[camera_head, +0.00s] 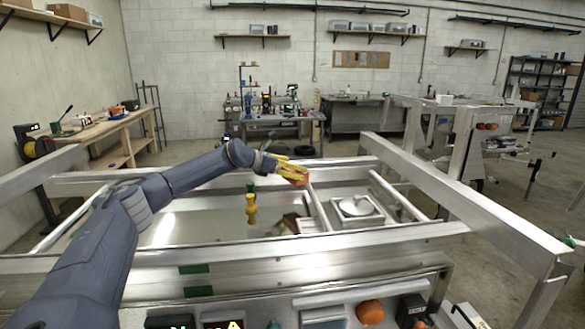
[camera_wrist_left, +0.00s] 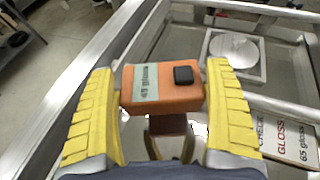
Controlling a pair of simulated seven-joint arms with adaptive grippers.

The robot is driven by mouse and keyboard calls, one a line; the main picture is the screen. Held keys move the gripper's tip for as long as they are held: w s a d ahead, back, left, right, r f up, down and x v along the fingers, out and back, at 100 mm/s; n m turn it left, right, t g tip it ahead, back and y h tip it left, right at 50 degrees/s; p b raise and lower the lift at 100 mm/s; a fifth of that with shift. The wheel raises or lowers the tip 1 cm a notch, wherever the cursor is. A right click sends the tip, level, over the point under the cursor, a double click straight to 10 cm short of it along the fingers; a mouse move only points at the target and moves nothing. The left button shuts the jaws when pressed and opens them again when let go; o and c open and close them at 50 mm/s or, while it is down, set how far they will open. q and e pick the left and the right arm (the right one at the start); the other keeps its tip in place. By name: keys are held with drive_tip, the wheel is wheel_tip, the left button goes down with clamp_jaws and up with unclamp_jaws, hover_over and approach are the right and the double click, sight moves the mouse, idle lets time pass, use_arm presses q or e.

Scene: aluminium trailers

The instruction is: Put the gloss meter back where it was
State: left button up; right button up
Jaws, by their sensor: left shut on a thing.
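The gloss meter (camera_wrist_left: 150,98) is an orange box with a pale green label and a black button on its face. My left gripper (camera_wrist_left: 163,90) is shut on it, with the yellow ribbed fingers on its two sides. In the head view my left gripper (camera_head: 292,171) holds the gloss meter (camera_head: 300,182) above the aluminium frame, near a crossbar. A card (camera_wrist_left: 284,135) with "CHECK GLOSS 65 gloss" printed on it lies below and to the right in the wrist view. My right gripper is not in view.
A white square unit with a round disc (camera_head: 357,206) sits inside the frame, right of the crossbar (camera_head: 317,207). Rails (camera_head: 470,207) surround the shiny panel. Several items, including an orange rounded thing (camera_head: 369,312), lie along the near edge. A workbench (camera_head: 105,132) stands at left.

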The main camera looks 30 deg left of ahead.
use_arm(q)
drive_tip(key=shift+f, duration=0.2)
drive_tip(key=o, duration=1.3)
drive_tip(key=shift+r, duration=0.4)
drive_tip(key=v, duration=1.2)
drive_tip(key=shift+r, duration=0.15)
drive_tip(key=shift+r, duration=0.1)
